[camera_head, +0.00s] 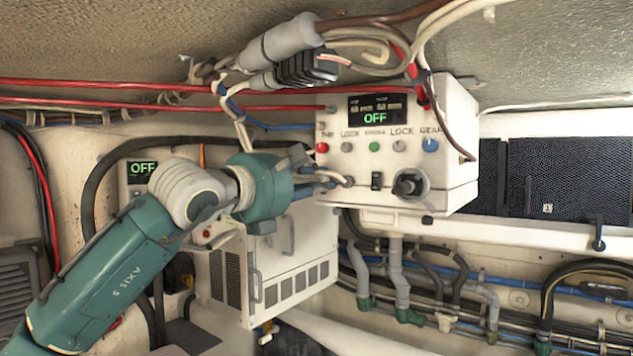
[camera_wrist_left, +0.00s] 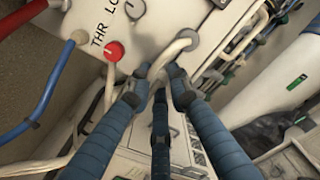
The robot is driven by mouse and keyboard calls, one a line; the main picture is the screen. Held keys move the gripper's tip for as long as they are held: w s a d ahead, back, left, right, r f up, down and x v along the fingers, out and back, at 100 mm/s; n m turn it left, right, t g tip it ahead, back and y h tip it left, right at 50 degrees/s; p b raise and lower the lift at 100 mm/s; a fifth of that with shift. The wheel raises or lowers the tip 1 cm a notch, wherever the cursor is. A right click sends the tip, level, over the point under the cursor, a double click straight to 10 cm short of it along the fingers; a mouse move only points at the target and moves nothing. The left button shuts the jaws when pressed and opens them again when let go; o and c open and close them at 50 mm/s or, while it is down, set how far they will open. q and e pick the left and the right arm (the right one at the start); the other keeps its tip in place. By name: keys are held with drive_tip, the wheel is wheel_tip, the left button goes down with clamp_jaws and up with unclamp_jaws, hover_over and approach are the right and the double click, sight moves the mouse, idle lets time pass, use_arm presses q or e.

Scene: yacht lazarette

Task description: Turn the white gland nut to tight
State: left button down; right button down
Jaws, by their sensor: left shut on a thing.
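The white gland nut (camera_wrist_left: 159,72) is between my left fingertips, at a white cable by the control box's lower left; the fingers hide most of it, and I cannot tell how tight it is. My left gripper (camera_head: 322,181) reaches in from the left and is shut on it. It also shows in the left wrist view (camera_wrist_left: 159,76), with one dark blue finger on either side. The white cable (camera_wrist_left: 188,42) curves up from the fingertips to the control box (camera_head: 455,120). My right gripper is not in view.
The box front has several coloured buttons, a black knob (camera_head: 410,184) and a display (camera_head: 375,110) reading OFF. Red cables (camera_head: 150,86) run across above my arm. A white vented unit (camera_head: 290,275) stands below. Pipes and hoses (camera_head: 395,275) fill the lower right.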

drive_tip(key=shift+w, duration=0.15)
use_arm(q)
drive_tip(key=m+b, duration=0.3)
drive_tip(key=m, duration=0.7)
drive_tip(key=shift+b, duration=0.35)
drive_tip(key=shift+d+f+m+p, duration=0.15)
drive_tip(key=shift+m+p, duration=0.1)
drive_tip(key=shift+m, duration=2.7)
drive_tip(key=shift+a+f+m+p, duration=0.1)
drive_tip(key=shift+m+p, duration=0.15)
drive_tip(key=shift+m, duration=2.7)
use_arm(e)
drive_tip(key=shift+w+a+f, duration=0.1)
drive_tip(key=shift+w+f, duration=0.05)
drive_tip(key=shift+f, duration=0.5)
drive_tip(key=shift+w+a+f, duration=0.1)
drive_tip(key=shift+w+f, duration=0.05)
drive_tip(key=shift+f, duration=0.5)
use_arm(q)
drive_tip(key=shift+f, duration=0.1)
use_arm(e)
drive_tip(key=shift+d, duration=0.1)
